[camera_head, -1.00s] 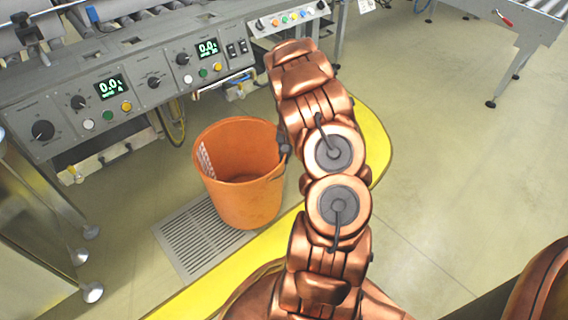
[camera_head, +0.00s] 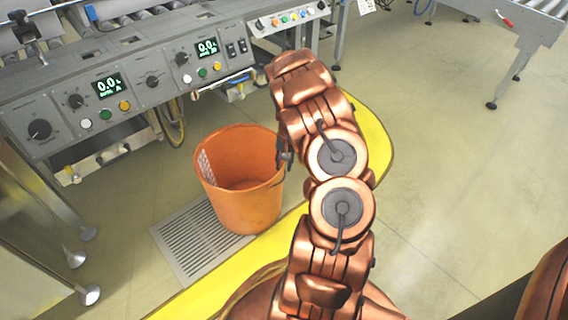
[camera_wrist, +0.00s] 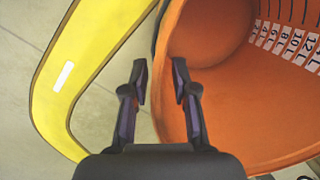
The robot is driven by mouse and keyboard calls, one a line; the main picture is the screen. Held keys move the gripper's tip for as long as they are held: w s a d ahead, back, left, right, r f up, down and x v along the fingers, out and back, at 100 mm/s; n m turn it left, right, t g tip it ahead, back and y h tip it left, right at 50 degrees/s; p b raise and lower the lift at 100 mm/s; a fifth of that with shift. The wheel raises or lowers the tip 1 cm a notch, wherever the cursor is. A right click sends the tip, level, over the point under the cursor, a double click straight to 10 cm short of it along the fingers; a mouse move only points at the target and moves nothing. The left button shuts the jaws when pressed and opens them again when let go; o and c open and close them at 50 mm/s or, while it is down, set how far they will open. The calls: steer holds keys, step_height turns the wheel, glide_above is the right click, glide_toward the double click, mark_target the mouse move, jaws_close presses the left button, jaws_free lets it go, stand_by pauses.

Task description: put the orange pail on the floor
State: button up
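The orange pail (camera_head: 240,205) is upright near the floor, by the grate and the yellow stripe. I cannot tell for sure whether its base touches the floor. In the wrist view the pail (camera_wrist: 230,110) fills the right side, with a white number scale inside. My gripper (camera_wrist: 160,75) has its fingers apart, one on each side of the pail's rim, with a visible gap between them. In the head view my gripper (camera_head: 285,158) is at the pail's right rim, partly hidden by my arm.
A grey control panel machine (camera_head: 130,90) stands behind the pail. A floor grate (camera_head: 195,240) lies at its lower left. A yellow floor stripe (camera_head: 375,145) curves around on the right. Metal legs (camera_head: 85,235) stand at the left. Open floor (camera_head: 440,180) lies to the right.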

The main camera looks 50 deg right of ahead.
stand_by(0.3)
step_height(320, 180, up, 11)
steer(key=d+p, duration=0.2)
steer(key=p, duration=0.1)
steer(key=s+a+r+n+g, duration=0.1)
steer(key=s+a+r+n, duration=0.15)
steer(key=a+r, duration=0.9)
steer(key=s+a+r+n+g, duration=0.1)
steer(key=s+a+r, duration=0.25)
steer(key=a, duration=0.35)
steer(key=s+a+r+n, duration=0.1)
steer(key=s+a+r, duration=0.1)
steer(key=s+a, duration=0.3)
steer(key=s+a+r+n+g+h, duration=0.1)
steer(key=s+a+n, duration=0.4)
steer(key=s+a, duration=0.9)
steer(key=s+r, duration=0.1)
steer(key=s, duration=0.2)
steer(key=shift+s+a+n+g+h, duration=0.2)
steer(key=shift+a+n+g+h, duration=0.1)
steer(key=shift+a+n+h, duration=0.1)
steer(key=shift+r, duration=0.1)
